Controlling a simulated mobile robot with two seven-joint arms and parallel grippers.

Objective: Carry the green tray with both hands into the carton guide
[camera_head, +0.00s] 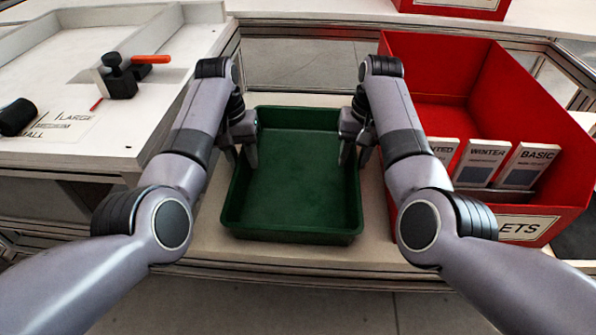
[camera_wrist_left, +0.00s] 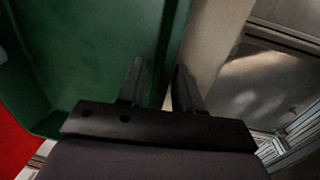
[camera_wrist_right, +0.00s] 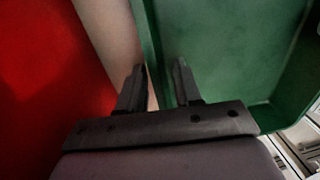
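The green tray (camera_head: 290,180) is an open, shallow rectangular box lying flat on a light work surface, between my two arms. My left gripper (camera_head: 243,152) is at its left wall, with one finger inside and one outside. In the left wrist view the fingers (camera_wrist_left: 160,85) stand apart around the wall, with a gap visible. My right gripper (camera_head: 352,150) straddles the right wall the same way. In the right wrist view its fingers (camera_wrist_right: 158,85) are apart, with a light gap beside the wall. I cannot clearly identify the carton guide.
A red bin (camera_head: 425,65) with several booklets (camera_head: 482,162) stands close to the tray's right. At the left is a white table (camera_head: 60,165) with a black clamp with an orange handle (camera_head: 122,75) and a black cylinder (camera_head: 17,117). Another red box (camera_head: 450,8) is at the back.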

